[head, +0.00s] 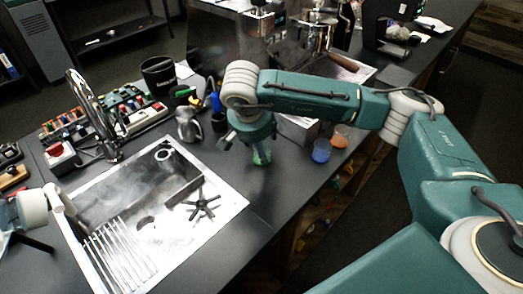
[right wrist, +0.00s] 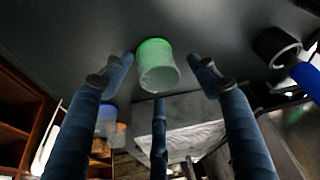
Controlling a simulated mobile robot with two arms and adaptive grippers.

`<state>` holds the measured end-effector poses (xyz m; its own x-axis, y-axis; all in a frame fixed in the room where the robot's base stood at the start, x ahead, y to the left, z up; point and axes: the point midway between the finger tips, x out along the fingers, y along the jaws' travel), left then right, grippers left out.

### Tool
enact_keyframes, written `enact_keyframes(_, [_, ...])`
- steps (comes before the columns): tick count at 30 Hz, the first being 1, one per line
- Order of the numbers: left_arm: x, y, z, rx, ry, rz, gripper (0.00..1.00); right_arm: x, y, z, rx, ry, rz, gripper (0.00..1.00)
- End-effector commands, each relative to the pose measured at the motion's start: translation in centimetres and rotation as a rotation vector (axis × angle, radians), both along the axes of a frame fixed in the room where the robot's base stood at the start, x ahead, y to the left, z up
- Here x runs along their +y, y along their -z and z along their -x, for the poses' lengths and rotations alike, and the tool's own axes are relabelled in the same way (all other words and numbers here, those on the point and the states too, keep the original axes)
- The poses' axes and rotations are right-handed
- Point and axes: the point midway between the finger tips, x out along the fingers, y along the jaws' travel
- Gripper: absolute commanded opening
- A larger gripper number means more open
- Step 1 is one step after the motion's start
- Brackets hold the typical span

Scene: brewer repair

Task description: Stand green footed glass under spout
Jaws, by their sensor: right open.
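The green footed glass (head: 261,154) stands on the dark counter right of the sink. In the right wrist view it is a clear cup with a green end (right wrist: 157,66). My right gripper (head: 254,134) is just above it in the head view and hides part of it. In the right wrist view my right gripper (right wrist: 160,80) is open, its fingers apart on both sides of the glass. A metal brewer (head: 316,32) stands at the back; its spout is not clear. My left gripper (head: 30,240) shows only partly at the left edge, its jaws unclear.
A blue glass (head: 321,151) and an orange glass (head: 341,136) stand to the right near the counter edge. A metal pitcher (head: 188,126) is to the left. The sink (head: 225,200) and faucet (head: 92,112) lie left. A wooden handle (head: 343,62) sticks out before the brewer.

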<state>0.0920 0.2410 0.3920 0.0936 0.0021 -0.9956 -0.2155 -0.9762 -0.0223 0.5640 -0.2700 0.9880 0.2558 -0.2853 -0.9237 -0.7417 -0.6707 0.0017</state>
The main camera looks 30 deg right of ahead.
Motion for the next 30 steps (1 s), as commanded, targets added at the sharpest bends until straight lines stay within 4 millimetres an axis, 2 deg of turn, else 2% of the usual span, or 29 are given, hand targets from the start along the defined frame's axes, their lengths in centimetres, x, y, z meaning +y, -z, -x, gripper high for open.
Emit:
enact_keyframes(4, [0.5,-0.5,0.0,0.001,-0.003,-0.006,0.56,-0.4,1.2,-0.4,0.000,0.000,0.000,0.59])
enact_keyframes(11, [-0.3,-0.4,0.1,0.002,-0.006,0.003,0.56,-0.4,1.5,-0.5,-0.001,-0.001,-0.001,0.59])
enact_keyframes(14, [-0.9,-0.4,0.1,0.002,-0.006,0.009,0.56,-0.4,1.5,-0.5,-0.001,-0.001,-0.001,0.43])
enact_keyframes(18, [-1.3,-0.4,0.1,0.002,-0.004,0.014,0.56,-0.4,1.5,-0.5,-0.001,-0.001,-0.001,0.16])
enact_keyframes(22, [-1.3,-0.4,0.2,0.003,-0.003,0.014,0.56,-0.4,1.5,-0.5,-0.001,-0.001,-0.001,0.14])
enact_keyframes(23, [-1.3,-0.4,0.2,0.003,-0.003,0.014,0.56,-0.4,1.4,-0.5,-0.002,-0.001,0.000,0.10])
enact_keyframes(30, [-0.8,-0.4,0.2,0.003,-0.001,0.009,0.56,-0.4,1.3,-0.5,-0.002,-0.001,0.000,0.09])
